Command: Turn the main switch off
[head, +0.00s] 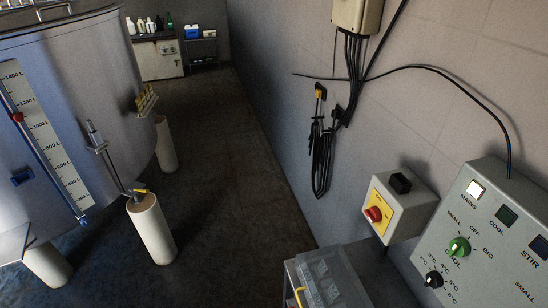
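The main switch is most likely the red knob (373,214) on the yellow face plate (380,211) of a pale box (412,205) on the right wall. It stands out from the plate, and its exact turn position is too small to tell. A black block (400,183) sits on top of this box. On the grey control panel (478,240) to its right, the square lamp (475,189) labelled MAINS is lit white. Neither of my grippers is in the head view, so nothing of mine touches the knob.
A grey stand with a clear tray (332,280) is below the switch box. The panel has a green knob (459,247) and a black knob (433,279). Cables (322,160) hang on the wall. A steel tank (75,110) stands left; the floor (220,170) between is clear.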

